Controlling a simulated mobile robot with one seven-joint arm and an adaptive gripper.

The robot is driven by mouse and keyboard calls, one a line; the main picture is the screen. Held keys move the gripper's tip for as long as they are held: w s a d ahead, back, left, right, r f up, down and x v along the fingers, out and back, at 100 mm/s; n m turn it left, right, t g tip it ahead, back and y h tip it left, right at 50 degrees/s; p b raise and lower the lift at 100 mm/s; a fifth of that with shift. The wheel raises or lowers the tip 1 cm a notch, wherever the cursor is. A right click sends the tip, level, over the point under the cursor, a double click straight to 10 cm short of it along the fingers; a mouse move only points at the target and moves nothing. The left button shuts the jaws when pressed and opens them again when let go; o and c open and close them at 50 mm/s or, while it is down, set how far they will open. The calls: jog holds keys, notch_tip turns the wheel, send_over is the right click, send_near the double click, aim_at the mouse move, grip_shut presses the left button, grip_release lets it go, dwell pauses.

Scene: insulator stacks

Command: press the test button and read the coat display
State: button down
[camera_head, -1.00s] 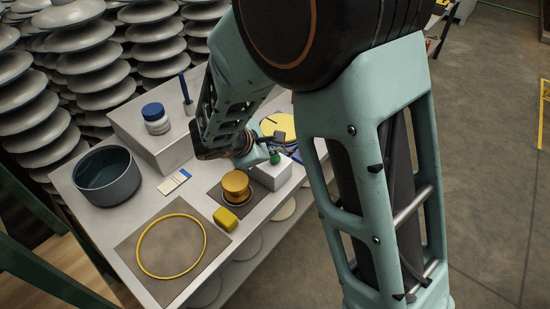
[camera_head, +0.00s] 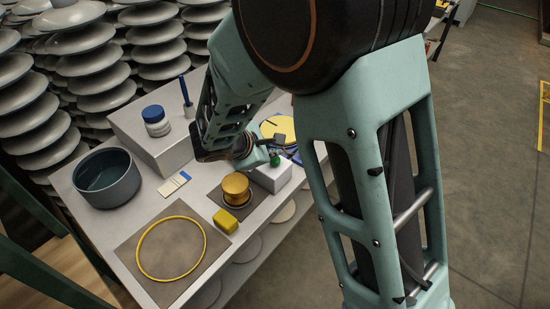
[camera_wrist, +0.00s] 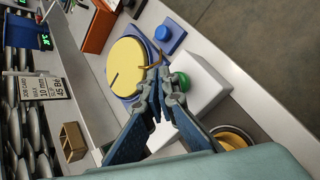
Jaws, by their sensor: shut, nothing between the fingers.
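A green button (camera_head: 275,160) stands on top of a white box (camera_head: 270,178) on the bench. The button also shows in the wrist view (camera_wrist: 181,82), on the white box (camera_wrist: 208,82) and right beside my fingers. My gripper (camera_wrist: 157,88) is shut and empty. In the head view my gripper (camera_head: 272,145) is over the box, close to the button; I cannot tell whether it touches. Two small dark displays with green digits show in the wrist view, one at the left (camera_wrist: 45,41) and one at the top left corner (camera_wrist: 22,3). Their digits are too small to read surely.
A yellow disc (camera_wrist: 127,62) on a blue base and a blue block (camera_wrist: 170,36) lie beside the box. An amber spool (camera_head: 236,186), yellow block (camera_head: 225,220), grey bowl (camera_head: 106,180) and blue-capped jar (camera_head: 155,121) stand on the bench. A job card (camera_wrist: 42,86) stands left.

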aim_at(274, 161)
jog(key=shift+f, duration=0.15)
jog(key=shift+f+b, duration=0.3)
jog(key=shift+b, duration=0.35)
jog(key=shift+f+b, duration=0.75)
jog(key=shift+b, duration=0.05)
dwell(0.7)
jog(key=shift+r, duration=0.1)
jog(key=shift+r+p, duration=0.8)
jog(key=shift+r, duration=0.3)
jog(key=shift+r+p, duration=1.8)
jog(key=shift+r, duration=0.75)
